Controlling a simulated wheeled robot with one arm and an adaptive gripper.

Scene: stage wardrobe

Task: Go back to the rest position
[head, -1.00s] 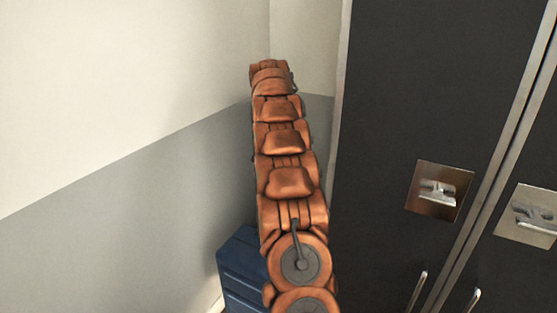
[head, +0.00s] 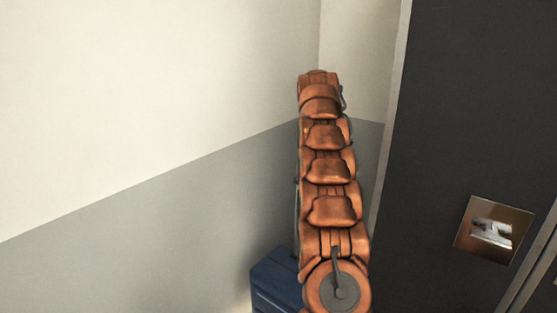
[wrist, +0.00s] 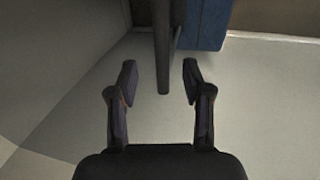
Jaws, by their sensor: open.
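My gripper (wrist: 160,76) shows in the wrist view with its two dark fingers spread apart. It is open, and nothing is gripped. A dark upright bar (wrist: 163,60) shows between the fingertips, beyond or near them; I cannot tell how far off it is or what it belongs to. In the head view my orange segmented arm rises through the middle right of the picture, and the gripper itself is not visible there.
A blue box (head: 276,281) stands low beside the wall (head: 150,230); a blue block also shows in the wrist view (wrist: 205,25). A dark locker (head: 455,120) with a metal latch plate (head: 493,228) is on the right. Pale floor (wrist: 255,95) is clear around the gripper.

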